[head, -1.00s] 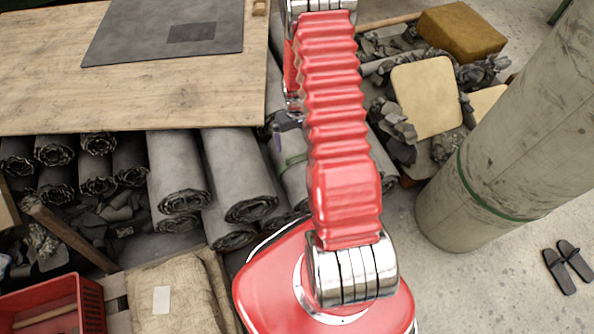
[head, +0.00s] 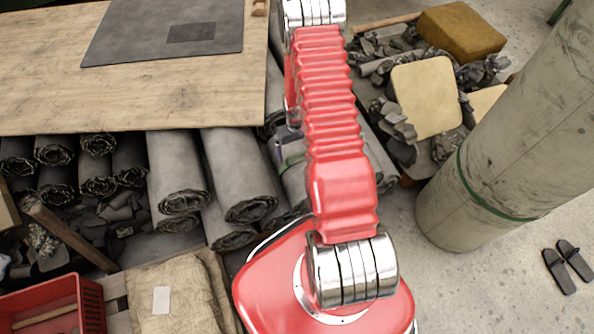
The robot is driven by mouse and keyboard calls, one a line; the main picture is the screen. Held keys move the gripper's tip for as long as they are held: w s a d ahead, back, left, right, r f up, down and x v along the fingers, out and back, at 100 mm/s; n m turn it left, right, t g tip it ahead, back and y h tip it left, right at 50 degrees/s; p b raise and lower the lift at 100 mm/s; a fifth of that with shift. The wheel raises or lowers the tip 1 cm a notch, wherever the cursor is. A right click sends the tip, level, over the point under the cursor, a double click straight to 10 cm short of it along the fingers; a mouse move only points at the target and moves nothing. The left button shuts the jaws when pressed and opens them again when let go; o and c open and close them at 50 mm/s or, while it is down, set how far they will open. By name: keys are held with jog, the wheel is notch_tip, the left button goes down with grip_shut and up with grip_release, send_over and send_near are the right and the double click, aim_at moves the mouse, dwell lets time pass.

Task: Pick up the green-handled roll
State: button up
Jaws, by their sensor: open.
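A grey roll (head: 294,182) with a green band (head: 292,162) around it lies among the rolls beside the table, just left of my red arm. I take it as the green-handled roll; its right side is hidden behind the arm, and no separate handle can be made out. My gripper (head: 284,145) shows only in part, as a small grey-violet shape left of the arm, just above the green band in the picture. It is open. I cannot tell its height above the roll or whether it touches it.
A wooden table (head: 150,105) is at upper left. Several dark rolls (head: 97,177) lie left of the banded one. A thick pillar-like cylinder (head: 500,150), also green-banded, stands right. Scraps and a yellow pad (head: 425,97) lie behind it. Slippers (head: 567,266) lie on clear floor.

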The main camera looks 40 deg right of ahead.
aim_at(298, 159)
jog(key=shift+f, duration=2.6)
